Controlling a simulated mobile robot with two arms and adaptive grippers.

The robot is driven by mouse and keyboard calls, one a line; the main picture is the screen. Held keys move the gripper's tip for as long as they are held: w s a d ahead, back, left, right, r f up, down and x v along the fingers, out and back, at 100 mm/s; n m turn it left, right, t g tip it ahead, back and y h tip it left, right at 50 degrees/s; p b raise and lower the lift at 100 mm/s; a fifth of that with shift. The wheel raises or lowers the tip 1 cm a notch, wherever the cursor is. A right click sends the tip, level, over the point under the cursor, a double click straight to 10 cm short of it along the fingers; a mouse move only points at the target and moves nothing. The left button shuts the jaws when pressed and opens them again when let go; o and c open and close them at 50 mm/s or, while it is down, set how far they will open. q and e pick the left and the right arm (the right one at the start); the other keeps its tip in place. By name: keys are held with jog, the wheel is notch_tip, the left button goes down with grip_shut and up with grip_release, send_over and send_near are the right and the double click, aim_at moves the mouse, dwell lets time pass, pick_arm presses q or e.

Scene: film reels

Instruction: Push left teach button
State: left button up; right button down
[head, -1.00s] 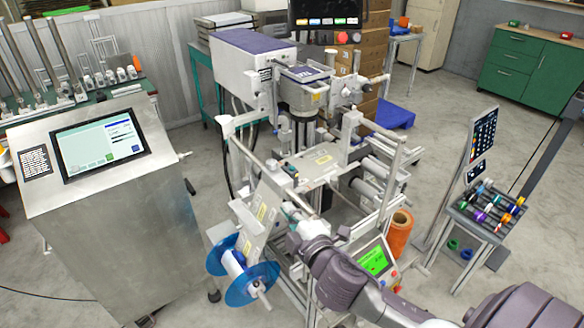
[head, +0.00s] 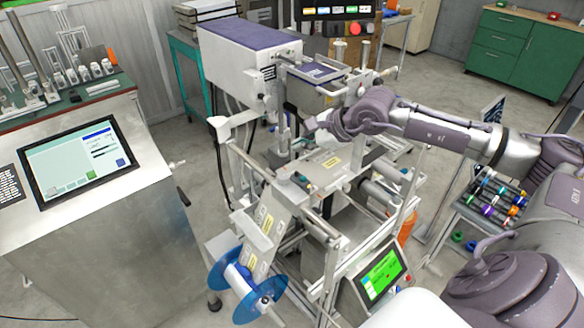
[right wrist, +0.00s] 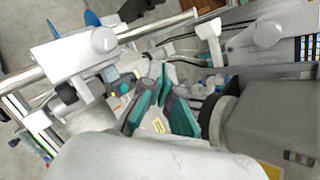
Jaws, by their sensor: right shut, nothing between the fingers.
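My right gripper (head: 312,124) is above the middle of the labelling machine, in front of the white and purple printer unit, with nothing held. In the right wrist view its teal-padded fingers (right wrist: 160,74) come together at the tips; it is shut. A small dark sensor block (head: 301,180) with a teal part sits on the machine left of and below the gripper. In the right wrist view small yellow and teal spots (right wrist: 124,88) show left of the fingers. I cannot tell which is the left teach button. The gripper appears apart from the block. My left gripper is not in view.
A blue-flanged reel (head: 245,285) hangs at the machine's front left, its label web rising to the plate. A green-lit control panel (head: 382,273) stands front right. A steel cabinet with a touchscreen (head: 82,160) is at left. Rails and posts surround the gripper.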

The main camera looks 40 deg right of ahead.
aim_at(305, 179)
jog(key=shift+h, duration=0.3)
jog(key=f+b, duration=0.1)
jog(key=f, duration=0.1)
jog(key=d+f+b, duration=0.1)
jog(key=f, duration=0.2)
jog(key=f+b, duration=0.2)
jog(key=shift+w+d+f, duration=0.2)
jog(key=shift+d+f, duration=0.15)
jog(key=shift+f, duration=0.05)
jog(key=shift+f+b, duration=0.4)
jog(key=shift+b, duration=0.1)
pick_arm(q)
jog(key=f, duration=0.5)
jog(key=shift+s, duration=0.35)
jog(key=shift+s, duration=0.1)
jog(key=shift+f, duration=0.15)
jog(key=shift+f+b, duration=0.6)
jog(key=shift+b, duration=0.15)
pick_arm(e)
jog(key=shift+f, duration=0.35)
